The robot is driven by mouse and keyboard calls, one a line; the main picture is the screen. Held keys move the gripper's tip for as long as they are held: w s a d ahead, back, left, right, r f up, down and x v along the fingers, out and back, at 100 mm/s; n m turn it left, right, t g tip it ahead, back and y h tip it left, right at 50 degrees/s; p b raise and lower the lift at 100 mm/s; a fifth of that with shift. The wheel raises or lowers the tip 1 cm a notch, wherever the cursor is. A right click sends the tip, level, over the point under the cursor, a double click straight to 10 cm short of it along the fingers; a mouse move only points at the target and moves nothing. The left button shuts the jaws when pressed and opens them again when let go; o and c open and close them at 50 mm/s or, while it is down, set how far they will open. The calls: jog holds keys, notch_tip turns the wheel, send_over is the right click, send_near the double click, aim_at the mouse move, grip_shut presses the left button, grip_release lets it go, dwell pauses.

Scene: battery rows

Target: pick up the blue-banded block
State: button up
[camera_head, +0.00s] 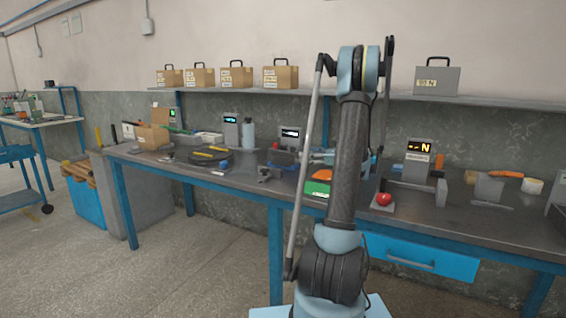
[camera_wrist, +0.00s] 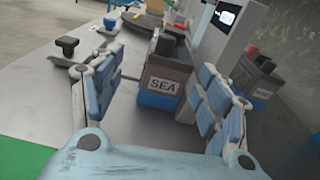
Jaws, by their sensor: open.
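A dark grey block with a blue band along its bottom and a white "SEA" label (camera_wrist: 168,86) stands upright in the wrist view. My gripper (camera_wrist: 160,64) is open, with one blue-padded finger on each side of this block. The block looks a little beyond the palm, and I cannot tell whether either finger touches it. A second dark block with a label and a blue lower band (camera_wrist: 259,82) stands to the right, partly covered by the right finger. In the head view, my arm hides most of my gripper's surroundings.
A display post (camera_wrist: 222,28) stands behind the blocks.

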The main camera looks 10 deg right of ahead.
aim_at(288, 150)
jog(key=shift+w+d+f+m+t, duration=0.2)
jog(key=shift+w+d+m+t, duration=0.15)
jog(key=shift+d, duration=0.3)
jog(key=shift+w+a, duration=0.25)
jog(key=shift+w, duration=0.05)
jog(key=x, duration=1.1)
jog(key=shift+a, duration=0.1)
jog(key=shift+w+r, duration=0.1)
grip_shut()
